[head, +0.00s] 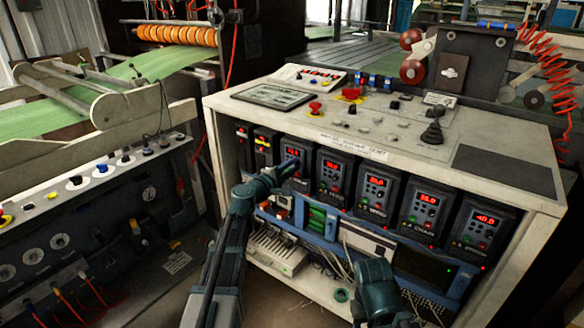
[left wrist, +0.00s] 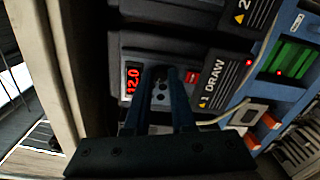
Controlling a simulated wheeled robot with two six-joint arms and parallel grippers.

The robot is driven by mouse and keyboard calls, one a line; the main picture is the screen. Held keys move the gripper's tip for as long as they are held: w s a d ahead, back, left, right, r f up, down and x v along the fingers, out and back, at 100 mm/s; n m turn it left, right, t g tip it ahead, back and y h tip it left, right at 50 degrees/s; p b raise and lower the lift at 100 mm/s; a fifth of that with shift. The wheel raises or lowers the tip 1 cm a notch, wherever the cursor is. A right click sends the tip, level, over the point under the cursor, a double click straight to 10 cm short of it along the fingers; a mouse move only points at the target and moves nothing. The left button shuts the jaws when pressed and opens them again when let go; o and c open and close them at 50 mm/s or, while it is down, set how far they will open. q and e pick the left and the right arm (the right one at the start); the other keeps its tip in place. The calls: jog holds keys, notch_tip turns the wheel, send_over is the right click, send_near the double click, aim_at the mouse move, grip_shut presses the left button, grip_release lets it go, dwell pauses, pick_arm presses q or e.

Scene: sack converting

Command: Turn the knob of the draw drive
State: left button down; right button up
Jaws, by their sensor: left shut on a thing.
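The draw drive (head: 292,150) is a dark box with a lit red display, in the row of drives under the console top. In the left wrist view the draw drive (left wrist: 134,86) shows 12.0 and a label reading 1 DRAW. My left gripper (head: 291,166) reaches its front. In the left wrist view my left gripper (left wrist: 168,76) is shut on the small dark knob, which is mostly hidden between the fingertips. Part of my right arm shows at the bottom of the head view, but its fingers do not.
Several similar drives, such as the one showing 40.0 (head: 476,228), stand to the right. The console top (head: 400,125) overhangs them. Below are a blue rail, a green terminal block (head: 318,217) and loose wires. A panel with gauges (head: 60,240) stands at the left.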

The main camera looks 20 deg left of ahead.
dwell(0.3)
pick_arm(q)
jog(key=c, duration=0.8)
grip_release()
jog(key=shift+o, duration=0.2)
jog(key=shift+s, duration=0.15)
jog(key=v, duration=1.3)
jog(key=shift+s+a, duration=0.2)
jog(key=shift+s, duration=0.05)
jog(key=shift+d, duration=0.1)
